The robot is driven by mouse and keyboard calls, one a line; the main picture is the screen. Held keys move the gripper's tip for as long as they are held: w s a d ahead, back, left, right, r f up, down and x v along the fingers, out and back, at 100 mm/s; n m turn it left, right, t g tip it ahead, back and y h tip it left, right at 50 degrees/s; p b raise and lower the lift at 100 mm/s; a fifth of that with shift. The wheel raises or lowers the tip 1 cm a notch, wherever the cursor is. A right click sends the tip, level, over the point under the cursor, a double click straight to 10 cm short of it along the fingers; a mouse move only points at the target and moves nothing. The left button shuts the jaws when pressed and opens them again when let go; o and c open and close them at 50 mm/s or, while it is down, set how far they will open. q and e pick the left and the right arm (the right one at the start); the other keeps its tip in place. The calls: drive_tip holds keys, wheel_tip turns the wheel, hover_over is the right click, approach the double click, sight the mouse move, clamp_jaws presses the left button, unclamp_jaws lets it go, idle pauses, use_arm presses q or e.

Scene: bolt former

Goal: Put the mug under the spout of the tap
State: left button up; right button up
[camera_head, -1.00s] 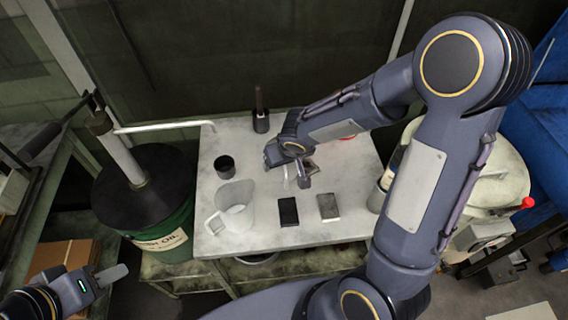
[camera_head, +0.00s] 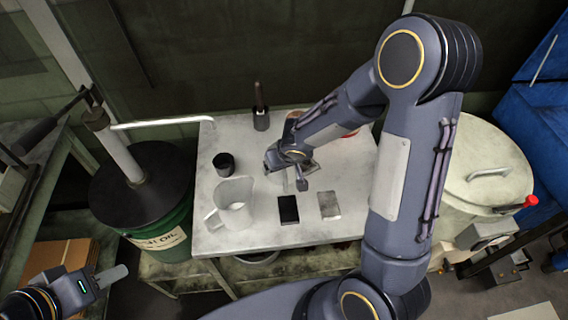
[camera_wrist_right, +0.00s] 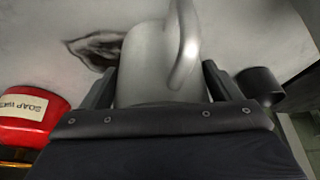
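The grey mug (camera_wrist_right: 155,65) is between my right gripper's fingers (camera_wrist_right: 160,85) in the right wrist view, its handle toward the top right. The fingers flank its body closely; I cannot tell whether they press on it. In the head view my right gripper (camera_head: 292,178) is low over the middle of the table and hides most of the mug. The tap's pale spout (camera_head: 165,123) runs right from an upright pipe (camera_head: 120,155) and ends above the table's back left corner. My left gripper (camera_head: 112,277) is empty at lower left, its opening unclear.
On the table (camera_head: 265,236) are a translucent jug (camera_head: 234,207), a black cup (camera_head: 224,165), a black block (camera_head: 288,209) and a silver block (camera_head: 329,206). A dark holder (camera_head: 261,121) stands at the back. A red soap-water container (camera_wrist_right: 30,117) shows in the wrist view.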

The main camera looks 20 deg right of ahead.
drive_tip(key=shift+o, duration=1.4)
drive_tip(key=shift+r, duration=0.1)
